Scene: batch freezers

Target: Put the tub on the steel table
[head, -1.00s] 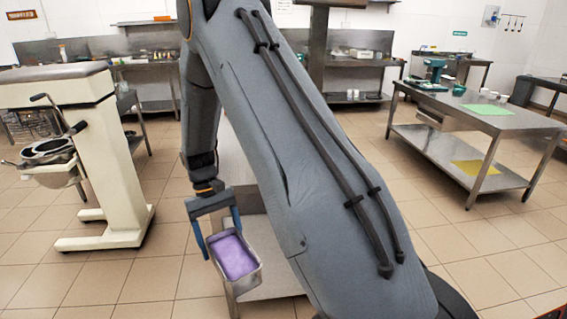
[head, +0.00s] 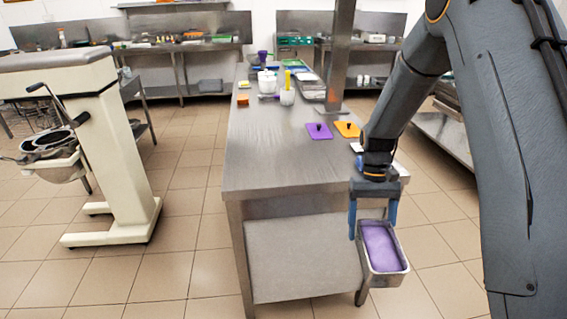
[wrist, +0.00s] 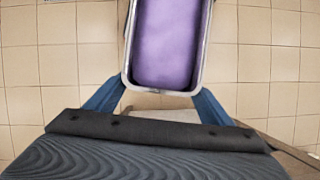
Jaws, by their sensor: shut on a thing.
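The tub (head: 380,247) is a rectangular metal pan with purple contents. My gripper (head: 374,222) is shut on it, with blue fingers on either side near one end. The tub hangs out over the floor, in front of the near right corner of a steel table (head: 270,175). In the wrist view the tub (wrist: 167,45) extends away from my gripper (wrist: 163,98) and looks roughly level. Its far end is cut off at the top of that view.
The steel table's near end is bare. Farther back are purple (head: 319,131) and orange (head: 347,129) mats, white containers (head: 287,96) and trays, and a steel post (head: 340,60). A cream machine (head: 112,150) with a bowl stands at left. Tiled floor lies between.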

